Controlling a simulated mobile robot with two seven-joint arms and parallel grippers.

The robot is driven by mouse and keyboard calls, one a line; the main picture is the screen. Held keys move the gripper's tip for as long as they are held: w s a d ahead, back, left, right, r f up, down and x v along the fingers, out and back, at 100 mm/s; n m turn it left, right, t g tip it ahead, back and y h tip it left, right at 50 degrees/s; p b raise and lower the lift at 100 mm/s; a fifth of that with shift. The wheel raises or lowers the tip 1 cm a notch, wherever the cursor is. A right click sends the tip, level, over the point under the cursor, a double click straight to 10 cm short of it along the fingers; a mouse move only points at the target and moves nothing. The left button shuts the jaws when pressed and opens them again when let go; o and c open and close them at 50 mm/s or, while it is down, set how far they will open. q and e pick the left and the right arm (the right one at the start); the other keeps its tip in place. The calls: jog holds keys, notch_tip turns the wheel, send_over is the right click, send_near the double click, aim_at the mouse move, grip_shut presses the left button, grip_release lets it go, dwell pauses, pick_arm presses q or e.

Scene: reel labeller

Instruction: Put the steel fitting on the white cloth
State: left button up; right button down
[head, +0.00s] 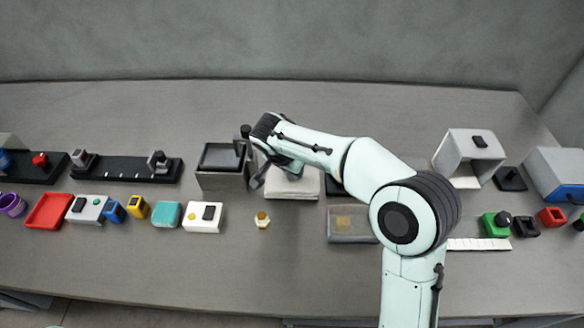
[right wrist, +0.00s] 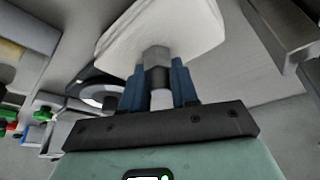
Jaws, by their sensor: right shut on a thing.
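My right gripper (right wrist: 158,85) has blue fingers and is shut on the steel fitting (right wrist: 157,57), a grey faceted piece held between the fingertips in the right wrist view. The white cloth (right wrist: 180,22) lies just beyond the fitting there; I cannot tell whether they touch. In the head view the white cloth (head: 293,190) is a pale square pad in the middle of the table, partly covered by my right arm. The fitting is hidden by my arm in that view. My left gripper is not in view.
A grey open-topped box (head: 221,178) stands just left of the cloth. A small brass-coloured piece (head: 262,220) lies in front, and a clear-lidded tray (head: 346,224) is at front right. Several coloured blocks line the left side. The table's front strip is mostly clear.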

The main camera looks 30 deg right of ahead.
jog(key=c, duration=0.9)
grip_release()
jog(key=shift+o, duration=0.2)
jog(key=shift+r, duration=0.2)
jog(key=p+v, duration=0.1)
jog(key=v, duration=1.1)
jog(key=shift+f, duration=0.15)
